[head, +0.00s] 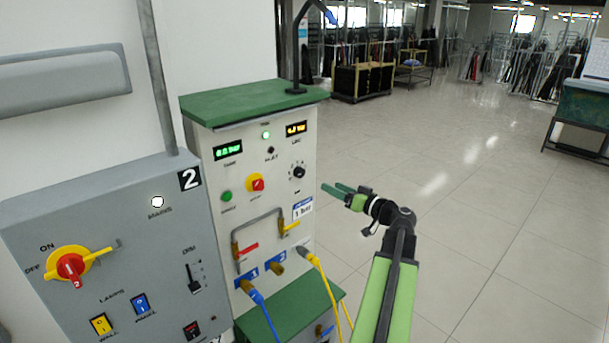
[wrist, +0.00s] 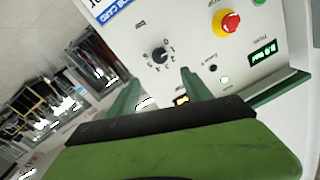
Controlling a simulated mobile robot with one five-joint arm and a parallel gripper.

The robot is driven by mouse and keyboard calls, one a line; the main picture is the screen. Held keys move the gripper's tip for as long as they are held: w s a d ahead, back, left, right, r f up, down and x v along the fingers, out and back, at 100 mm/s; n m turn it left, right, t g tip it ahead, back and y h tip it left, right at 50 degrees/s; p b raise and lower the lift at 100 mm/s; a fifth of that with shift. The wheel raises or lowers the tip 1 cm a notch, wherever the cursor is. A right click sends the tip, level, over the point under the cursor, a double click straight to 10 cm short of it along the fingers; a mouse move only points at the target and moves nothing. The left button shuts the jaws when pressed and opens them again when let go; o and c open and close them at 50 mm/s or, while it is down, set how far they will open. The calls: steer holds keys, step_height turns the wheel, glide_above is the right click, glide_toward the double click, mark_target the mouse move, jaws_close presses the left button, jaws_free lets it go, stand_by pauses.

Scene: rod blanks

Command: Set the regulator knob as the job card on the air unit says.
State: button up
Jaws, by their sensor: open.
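The regulator knob (head: 298,172) is a black dial with a pale mark on the upper right of the air unit's white front panel (head: 215,180). It also shows in the wrist view (wrist: 158,54), ringed by scale marks. The job card (head: 302,208) is a white label with a blue header below the knob; its number is too small to read surely. In the wrist view the card (wrist: 112,8) is cut off at the top. My gripper (head: 335,189) is open and empty, right of the knob and apart from it. In the wrist view its green fingers (wrist: 157,86) point towards the panel.
The panel carries a green display (head: 228,151), an amber display (head: 296,128), a red-yellow emergency button (head: 257,184), a pipe with red and yellow valve handles (head: 247,248), and blue and yellow hoses (head: 318,270). A grey cabinet (head: 120,240) stands left. Open floor lies right.

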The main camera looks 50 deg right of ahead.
mark_target(302, 172)
steer(key=w, duration=1.3)
steer(key=shift+w, duration=0.35)
